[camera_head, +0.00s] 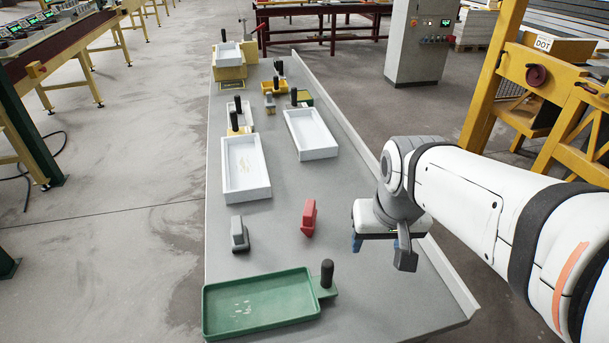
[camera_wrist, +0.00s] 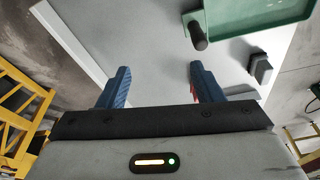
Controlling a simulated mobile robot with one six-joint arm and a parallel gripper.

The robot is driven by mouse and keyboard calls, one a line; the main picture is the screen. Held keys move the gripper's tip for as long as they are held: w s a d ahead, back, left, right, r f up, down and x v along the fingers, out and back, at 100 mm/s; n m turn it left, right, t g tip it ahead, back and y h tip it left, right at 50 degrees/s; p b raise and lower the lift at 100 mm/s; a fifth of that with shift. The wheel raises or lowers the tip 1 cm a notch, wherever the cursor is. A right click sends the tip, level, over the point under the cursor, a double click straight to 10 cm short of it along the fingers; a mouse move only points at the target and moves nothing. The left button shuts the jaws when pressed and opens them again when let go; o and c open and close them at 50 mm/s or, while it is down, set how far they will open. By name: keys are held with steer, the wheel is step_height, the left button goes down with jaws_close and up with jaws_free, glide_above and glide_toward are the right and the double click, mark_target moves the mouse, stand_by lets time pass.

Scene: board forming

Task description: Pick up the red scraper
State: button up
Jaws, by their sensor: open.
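The red scraper (camera_head: 309,218) rests on the grey table in the head view, left of my gripper and behind the green tray. In the wrist view only a sliver of red (camera_wrist: 194,94) shows beside the right finger; the rest is hidden behind that finger. My gripper (camera_wrist: 160,72) is open and empty, with its two blue fingers well apart and bare tabletop between them. In the head view its blue fingertips (camera_head: 357,243) hang above the table, to the right of the scraper and apart from it.
A grey scraper (camera_head: 239,234) sits left of the red one. The green tray (camera_head: 213,315) with a black handle (camera_head: 327,273) is at the near end. White trays (camera_head: 246,193) (camera_head: 311,153) lie farther back. A raised rim (camera_head: 455,283) runs along the table's right edge.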

steer(key=w+a, duration=0.2)
steer(key=w, duration=0.5)
steer(key=m+g+b, duration=0.1)
steer(key=m+g, duration=0.1)
steer(key=g, duration=0.1)
glide_above(309, 207)
steer(key=f, duration=1.2)
steer(key=shift+w+f, duration=0.1)
steer(key=shift+w, duration=0.15)
steer(key=shift+w+a+f, duration=0.1)
steer(key=shift+f, duration=0.25)
steer(key=f, duration=0.2)
steer(key=f+p, duration=0.1)
steer(key=f, duration=0.4)
steer(key=shift+s+f, duration=0.2)
steer(key=shift+s, duration=0.05)
steer(key=shift+c, duration=0.3)
steer(key=c, duration=1.1)
step_height(309, 207, up, 10)
steer(key=shift+r+b, duration=0.1)
steer(key=shift+b, duration=0.3)
